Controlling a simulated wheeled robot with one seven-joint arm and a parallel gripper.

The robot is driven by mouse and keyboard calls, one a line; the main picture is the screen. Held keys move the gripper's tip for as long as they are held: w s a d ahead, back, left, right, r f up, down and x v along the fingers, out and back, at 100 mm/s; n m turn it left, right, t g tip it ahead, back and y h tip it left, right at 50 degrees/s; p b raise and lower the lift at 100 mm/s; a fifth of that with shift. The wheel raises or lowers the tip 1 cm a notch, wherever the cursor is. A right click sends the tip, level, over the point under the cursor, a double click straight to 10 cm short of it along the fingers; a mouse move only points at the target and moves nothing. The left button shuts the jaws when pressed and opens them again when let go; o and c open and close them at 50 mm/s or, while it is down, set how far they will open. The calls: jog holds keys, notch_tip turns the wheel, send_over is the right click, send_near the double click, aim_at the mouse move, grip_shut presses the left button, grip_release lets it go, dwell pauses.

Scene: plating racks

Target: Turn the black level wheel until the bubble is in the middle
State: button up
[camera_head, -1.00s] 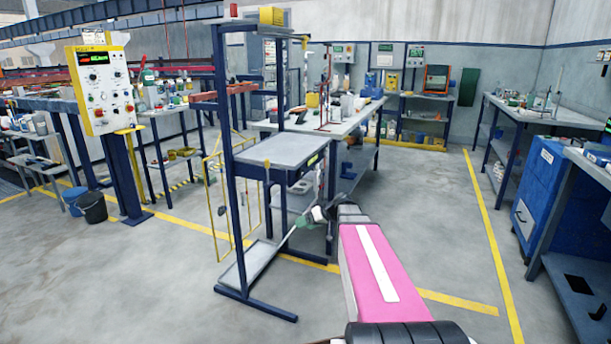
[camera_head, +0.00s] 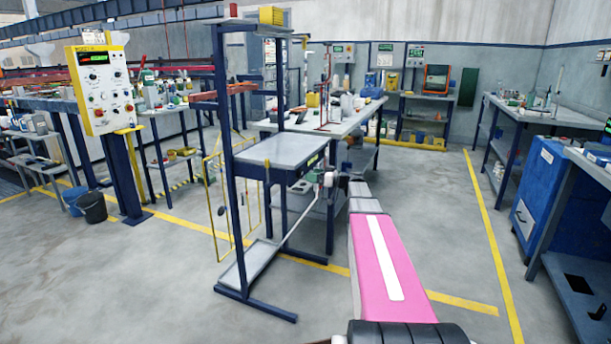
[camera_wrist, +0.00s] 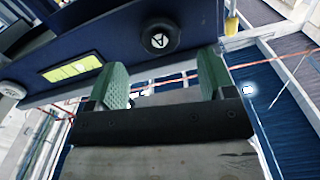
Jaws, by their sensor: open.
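The black level wheel (camera_wrist: 160,37) is a round knob with a light mark on its face, on the dark blue edge of the rack's tray. It lies just beyond my gripper (camera_wrist: 163,78), whose two green fingers are apart with nothing between them. The yellow-green level vial (camera_wrist: 72,68) is on the same edge, left of the wheel in the wrist view. Its bubble is too small to tell. In the head view the vial (camera_head: 312,161) is a small yellow patch on the tray's front edge. My gripper (camera_head: 322,178) is by that edge, and the wheel cannot be made out.
The blue rack (camera_head: 232,160) carries the grey tray (camera_head: 280,149) and a lower shelf (camera_head: 248,264). A cluttered workbench (camera_head: 350,118) stands close behind. A yellow control panel (camera_head: 101,88) is at left. The floor (camera_head: 440,240) to the right is clear.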

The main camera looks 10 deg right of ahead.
aim_at(302, 173)
jog(key=shift+x, duration=2.1)
jog(key=c, duration=0.9)
jog(key=shift+m, duration=0.3)
jog(key=m, duration=0.4)
jog(key=o, duration=0.9)
